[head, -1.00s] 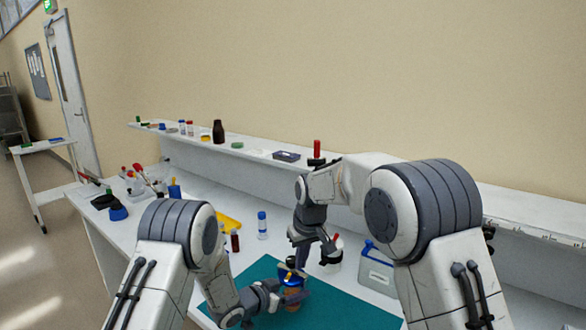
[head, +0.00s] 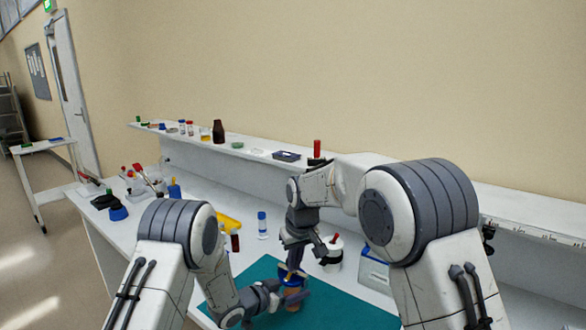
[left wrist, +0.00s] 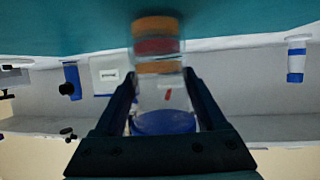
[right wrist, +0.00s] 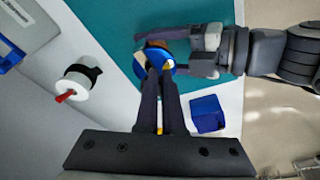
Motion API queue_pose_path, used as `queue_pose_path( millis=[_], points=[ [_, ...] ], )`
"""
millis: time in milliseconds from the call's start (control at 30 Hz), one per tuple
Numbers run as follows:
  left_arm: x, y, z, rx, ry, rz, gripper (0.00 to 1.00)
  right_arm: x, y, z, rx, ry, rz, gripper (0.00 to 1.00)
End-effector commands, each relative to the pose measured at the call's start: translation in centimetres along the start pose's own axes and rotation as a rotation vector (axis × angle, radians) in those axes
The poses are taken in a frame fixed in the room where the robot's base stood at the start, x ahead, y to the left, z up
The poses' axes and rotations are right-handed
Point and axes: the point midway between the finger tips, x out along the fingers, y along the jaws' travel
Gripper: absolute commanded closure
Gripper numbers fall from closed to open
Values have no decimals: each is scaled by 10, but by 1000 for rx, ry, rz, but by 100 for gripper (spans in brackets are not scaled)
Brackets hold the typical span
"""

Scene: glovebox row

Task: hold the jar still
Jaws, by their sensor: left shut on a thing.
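The jar (head: 293,294) stands on the teal mat, with a blue lid and orange and red bands in its lower part. In the left wrist view the jar (left wrist: 157,47) appears upside down, clear in its middle. My left gripper (head: 277,296) is shut on the jar from the side, one finger on each side in the left wrist view. My right gripper (right wrist: 159,70) points down over the blue lid (right wrist: 166,51), its fingertips close together at the lid. I cannot tell whether they grip anything.
The teal mat (head: 345,308) has bare room right of the jar. A white container with a red-tipped part (head: 332,254) and a grey-white box with blue trim (head: 375,272) stand behind. A blue-capped bottle (head: 262,226) is to the left. A shelf (head: 245,151) with small items runs along the back.

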Motion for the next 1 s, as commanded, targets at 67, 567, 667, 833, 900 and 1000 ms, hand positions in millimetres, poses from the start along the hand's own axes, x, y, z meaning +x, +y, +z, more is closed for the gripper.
queue_pose_path(
  millis=[67,567,667,833,900,1000],
  points=[
    [1,3,-1,7,2,7,100,-1,-2,-3,-1,9,-1,100],
    [1,4,-1,9,1,10,100,-2,-4,-3,-1,11,-1,100],
    [1,4,-1,8,1,9,100,-2,-5,1,-1,10,-1,100],
    [0,2,-1,6,1,6,100,-6,-5,3,-1,9,-1,100],
    [0,2,-1,5,1,5,100,-12,-5,2,-1,9,0,100],
    [0,1,-1,4,1,4,100,-24,-5,-1,-1,9,0,100]
  ],
)
